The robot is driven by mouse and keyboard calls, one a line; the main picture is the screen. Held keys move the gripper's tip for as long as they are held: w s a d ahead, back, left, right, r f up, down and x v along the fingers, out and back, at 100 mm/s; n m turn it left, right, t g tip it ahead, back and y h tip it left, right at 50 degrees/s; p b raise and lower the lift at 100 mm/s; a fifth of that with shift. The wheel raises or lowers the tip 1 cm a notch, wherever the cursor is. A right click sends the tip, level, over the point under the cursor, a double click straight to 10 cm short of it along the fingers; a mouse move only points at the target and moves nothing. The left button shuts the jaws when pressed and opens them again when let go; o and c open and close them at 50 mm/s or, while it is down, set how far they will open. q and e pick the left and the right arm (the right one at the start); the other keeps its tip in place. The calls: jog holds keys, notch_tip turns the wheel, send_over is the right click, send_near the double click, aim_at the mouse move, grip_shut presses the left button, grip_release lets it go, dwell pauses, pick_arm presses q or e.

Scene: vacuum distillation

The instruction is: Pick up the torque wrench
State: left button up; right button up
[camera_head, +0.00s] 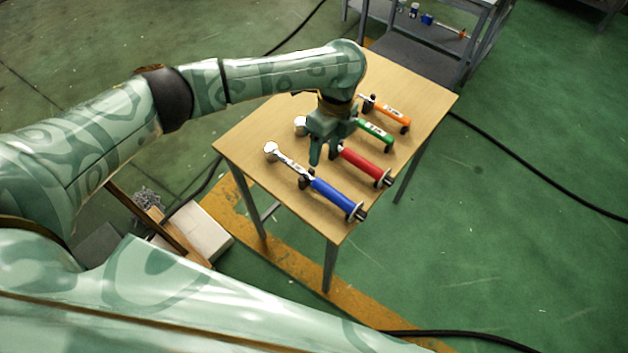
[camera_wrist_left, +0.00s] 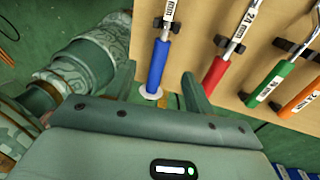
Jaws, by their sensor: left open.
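Several torque wrenches lie side by side on a wooden table (camera_head: 245,140), raised on small black holders. The nearest has a blue handle (camera_head: 332,193), then come a red one (camera_head: 366,164), a green one (camera_head: 376,132) and an orange one (camera_head: 393,114). My left gripper (camera_head: 322,157) is open and empty, pointing down above the table by the red and blue wrenches, hiding part of the red one's shaft. In the left wrist view, the blue handle (camera_wrist_left: 157,62) appears between the open fingers, apart from them; the red handle (camera_wrist_left: 215,73) is right of them. My right gripper is out of view.
A grey shelf cart (camera_head: 415,50) stands behind the table with small items on it. A white box (camera_head: 205,232) lies on the floor left of the table. Black cables (camera_head: 540,170) cross the green floor.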

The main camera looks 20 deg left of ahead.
pick_arm(q)
jog(key=b, duration=0.2)
send_over(321, 181)
jog(key=f, duration=0.6)
jog(key=shift+w+a, duration=0.1)
jog(key=shift+w, duration=0.25)
jog(key=b+x, duration=0.3)
jog(key=x, duration=0.2)
jog(key=shift+d+f, duration=0.25)
jog(key=shift+f, duration=0.05)
jog(key=shift+r, duration=0.2)
jog(key=shift+c, duration=0.5)
jog(key=shift+w, duration=0.1)
grip_shut()
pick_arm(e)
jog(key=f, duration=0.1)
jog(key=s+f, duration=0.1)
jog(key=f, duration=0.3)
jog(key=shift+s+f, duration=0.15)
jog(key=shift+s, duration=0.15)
pick_arm(q)
jog(key=shift+r, duration=0.1)
